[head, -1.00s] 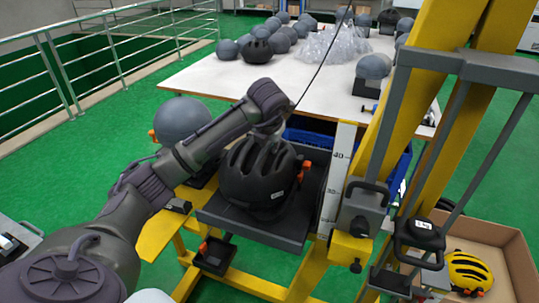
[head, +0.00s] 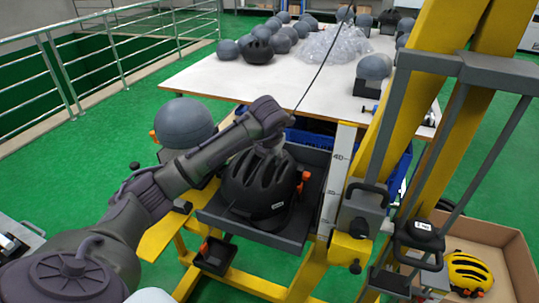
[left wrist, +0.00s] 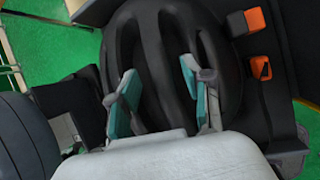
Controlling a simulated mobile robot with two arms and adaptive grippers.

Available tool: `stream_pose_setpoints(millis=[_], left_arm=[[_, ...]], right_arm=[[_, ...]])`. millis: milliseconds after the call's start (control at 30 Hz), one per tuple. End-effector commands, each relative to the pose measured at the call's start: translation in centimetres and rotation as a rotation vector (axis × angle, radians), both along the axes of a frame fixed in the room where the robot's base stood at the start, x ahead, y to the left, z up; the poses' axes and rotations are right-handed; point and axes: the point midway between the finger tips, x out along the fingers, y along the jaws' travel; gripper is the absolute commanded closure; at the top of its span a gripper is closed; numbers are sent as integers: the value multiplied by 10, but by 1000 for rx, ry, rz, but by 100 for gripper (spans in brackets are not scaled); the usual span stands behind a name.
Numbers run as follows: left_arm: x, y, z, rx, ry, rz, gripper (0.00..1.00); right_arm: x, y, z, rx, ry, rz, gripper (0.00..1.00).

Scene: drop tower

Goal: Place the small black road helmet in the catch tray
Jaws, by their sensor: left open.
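The black vented road helmet (head: 250,190) sits in the dark grey catch tray (head: 240,229), inside its walls, with a small white label facing front. Orange clips show at its right. In the left wrist view the ribbed shell of the helmet (left wrist: 160,62) fills the middle. My left gripper (head: 268,146) is right over the top of the helmet. Its teal-padded fingers (left wrist: 162,97) are spread apart over the shell; whether they touch it I cannot tell. The arm hides part of the tray's left rear. My right gripper does not show.
A yellow drop tower (head: 441,60) with a scale strip and grey carriage stands right beside the tray. Behind is a white table (head: 205,78) with headforms and another black helmet (head: 257,51). A cardboard box (head: 515,262) holds a yellow helmet. A grey headform (head: 184,123) stands left.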

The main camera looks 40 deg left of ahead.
Motion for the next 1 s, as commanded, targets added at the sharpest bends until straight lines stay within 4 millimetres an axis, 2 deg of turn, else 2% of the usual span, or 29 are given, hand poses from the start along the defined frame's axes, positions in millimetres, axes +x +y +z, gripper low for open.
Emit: stream_pose_setpoints(millis=[167, 600, 800, 1000], left_arm=[[-5, -4, 15, 0, -5, -2, 50], [-39, -27, 91, 0, -4, -1, 50], [-46, -31, 105, 0, -1, 0, 50], [-47, -32, 107, 0, 0, 0, 50]], right_arm=[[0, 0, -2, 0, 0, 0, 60], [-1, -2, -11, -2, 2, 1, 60], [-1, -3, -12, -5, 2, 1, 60], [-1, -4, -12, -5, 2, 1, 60]])
